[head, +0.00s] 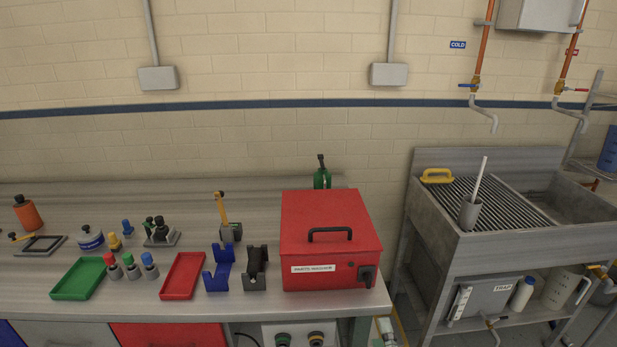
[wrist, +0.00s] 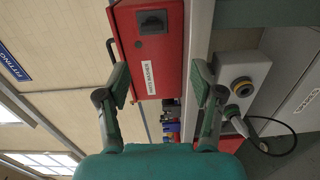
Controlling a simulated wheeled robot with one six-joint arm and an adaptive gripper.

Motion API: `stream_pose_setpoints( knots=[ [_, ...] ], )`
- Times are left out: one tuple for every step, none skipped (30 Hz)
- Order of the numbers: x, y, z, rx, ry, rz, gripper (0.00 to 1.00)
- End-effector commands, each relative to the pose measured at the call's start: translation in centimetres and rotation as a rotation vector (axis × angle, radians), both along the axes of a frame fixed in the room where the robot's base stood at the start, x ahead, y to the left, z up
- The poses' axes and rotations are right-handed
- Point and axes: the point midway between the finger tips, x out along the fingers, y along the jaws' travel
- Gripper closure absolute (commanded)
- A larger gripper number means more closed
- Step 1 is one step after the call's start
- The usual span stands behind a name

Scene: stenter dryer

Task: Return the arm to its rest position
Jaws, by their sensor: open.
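My gripper (wrist: 163,84) shows only in the wrist view. Its two green-padded fingers are spread wide apart and nothing is held between them. The teal body of my gripper fills the bottom of that view. Beyond the fingertips is the red box (wrist: 148,65) with its black knob and label, seen turned on its side. I cannot tell the exact gap between the fingers and the box. The head view shows no part of my arm or gripper.
In the head view the red box (head: 326,247) stands at the bench's right end. Green (head: 78,279) and red (head: 182,276) trays and small tools lie left of it. A steel sink (head: 567,207) stands to the right. The wrist view shows a grey control box (wrist: 243,80) with a cable on the right.

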Motion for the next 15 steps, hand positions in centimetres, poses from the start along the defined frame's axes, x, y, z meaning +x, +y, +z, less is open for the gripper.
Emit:
stream_pose_setpoints(
  knots=[
    [-1.3, 0.0, -1.1, 0.036, 0.015, -0.001, 0.33],
    [-2.2, 0.0, -1.6, 0.065, 0.021, -0.001, 0.33],
    [-3.4, -0.1, -2.3, 0.107, 0.028, -0.002, 0.33],
    [-4.4, -0.1, -2.9, 0.142, 0.035, -0.003, 0.33],
    [-5.4, -0.1, -3.4, 0.177, 0.041, -0.004, 0.33],
    [-6.8, -0.1, -4.1, 0.225, 0.051, -0.006, 0.33],
    [-7.8, -0.1, -4.5, 0.262, 0.056, -0.008, 0.33],
    [-8.8, -0.2, -4.9, 0.297, 0.062, -0.010, 0.33],
    [-10.1, -0.2, -5.4, 0.344, 0.070, -0.013, 0.33],
    [-11.1, -0.2, -5.7, 0.380, 0.075, -0.016, 0.33],
    [-12.1, -0.2, -6.0, 0.416, 0.081, -0.019, 0.33],
    [-13.5, -0.2, -6.4, 0.463, 0.089, -0.023, 0.33],
    [-14.5, -0.2, -6.7, 0.499, 0.096, -0.026, 0.33],
    [-15.5, -0.2, -6.9, 0.534, 0.100, -0.029, 0.33],
    [-16.8, -0.3, -7.2, 0.581, 0.108, -0.034, 0.33]
  ],
)
